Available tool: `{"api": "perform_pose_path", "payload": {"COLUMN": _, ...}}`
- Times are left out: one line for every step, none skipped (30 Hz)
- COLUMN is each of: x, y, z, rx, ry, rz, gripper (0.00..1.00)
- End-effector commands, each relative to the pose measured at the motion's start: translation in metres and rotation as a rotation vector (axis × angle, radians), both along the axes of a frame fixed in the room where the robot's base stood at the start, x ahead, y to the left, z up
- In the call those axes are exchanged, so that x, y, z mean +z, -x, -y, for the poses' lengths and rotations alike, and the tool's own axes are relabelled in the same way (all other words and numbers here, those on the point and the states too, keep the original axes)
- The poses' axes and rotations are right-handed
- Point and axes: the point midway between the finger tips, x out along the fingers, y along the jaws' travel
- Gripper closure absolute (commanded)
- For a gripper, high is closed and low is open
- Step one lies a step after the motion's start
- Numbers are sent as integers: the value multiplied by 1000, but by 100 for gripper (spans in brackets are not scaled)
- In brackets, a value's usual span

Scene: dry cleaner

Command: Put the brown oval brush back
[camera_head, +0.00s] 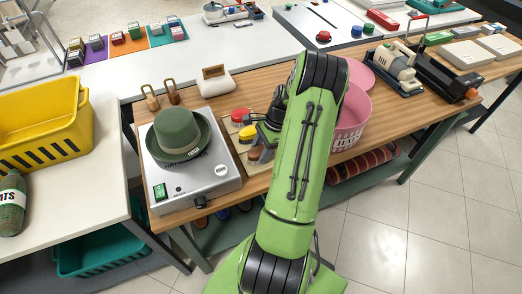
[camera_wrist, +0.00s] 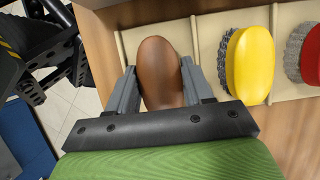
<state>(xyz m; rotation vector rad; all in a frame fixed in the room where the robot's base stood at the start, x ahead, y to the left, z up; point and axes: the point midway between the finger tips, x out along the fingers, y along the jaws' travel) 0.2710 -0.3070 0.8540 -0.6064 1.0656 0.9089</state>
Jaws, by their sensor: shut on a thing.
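The brown oval brush (camera_wrist: 162,68) shows in the wrist view as a smooth brown oval between the two grey fingers of my gripper (camera_wrist: 163,84). The fingers are shut on its sides. The brush is over the left slot of a pale wooden rack (camera_wrist: 212,32), between two thin dividers. I cannot tell whether it touches the rack's floor; its underside is hidden. In the head view my gripper (camera_head: 262,138) is at the rack, partly hidden by my arm.
A yellow brush (camera_wrist: 250,64) and a red brush (camera_wrist: 313,52) lie in the neighbouring slots to the right. In the head view, a steel box (camera_head: 212,181) with a green hat (camera_head: 178,130) stands left of the rack, and a pink tub (camera_head: 350,118) stands right.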

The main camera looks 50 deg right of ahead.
Motion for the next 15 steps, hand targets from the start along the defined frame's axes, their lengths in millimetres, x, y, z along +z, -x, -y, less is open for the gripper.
{"api": "perform_pose_path", "payload": {"x": 1, "y": 0, "z": 0, "rx": 0, "ry": 0, "rz": 0, "gripper": 78}}
{"api": "perform_pose_path", "payload": {"x": 1, "y": 0, "z": 0, "rx": 0, "ry": 0, "rz": 0, "gripper": 78}}
{"api": "perform_pose_path", "payload": {"x": 0, "y": 0, "z": 0, "rx": 0, "ry": 0, "rz": 0, "gripper": 78}}
{"api": "perform_pose_path", "payload": {"x": -1, "y": 0, "z": 0, "rx": 0, "ry": 0, "rz": 0, "gripper": 78}}
{"api": "perform_pose_path", "payload": {"x": -2, "y": 0, "z": 0, "rx": 0, "ry": 0, "rz": -1, "gripper": 78}}
{"api": "perform_pose_path", "payload": {"x": -3, "y": 0, "z": 0, "rx": 0, "ry": 0, "rz": -1, "gripper": 48}}
{"api": "perform_pose_path", "payload": {"x": -3, "y": 0, "z": 0, "rx": 0, "ry": 0, "rz": 0, "gripper": 43}}
{"api": "perform_pose_path", "payload": {"x": -2, "y": 0, "z": 0, "rx": 0, "ry": 0, "rz": -1, "gripper": 38}}
{"api": "perform_pose_path", "payload": {"x": -2, "y": 0, "z": 0, "rx": 0, "ry": 0, "rz": -1, "gripper": 32}}
{"api": "perform_pose_path", "payload": {"x": -2, "y": 0, "z": 0, "rx": 0, "ry": 0, "rz": -1, "gripper": 28}}
{"api": "perform_pose_path", "payload": {"x": -2, "y": 0, "z": 0, "rx": 0, "ry": 0, "rz": -1, "gripper": 24}}
{"api": "perform_pose_path", "payload": {"x": -2, "y": 0, "z": 0, "rx": 0, "ry": 0, "rz": -1, "gripper": 24}}
{"api": "perform_pose_path", "payload": {"x": -2, "y": 0, "z": 0, "rx": 0, "ry": 0, "rz": 0, "gripper": 24}}
{"api": "perform_pose_path", "payload": {"x": -2, "y": 0, "z": 0, "rx": 0, "ry": 0, "rz": 0, "gripper": 24}}
{"api": "perform_pose_path", "payload": {"x": -2, "y": 0, "z": 0, "rx": 0, "ry": 0, "rz": 0, "gripper": 24}}
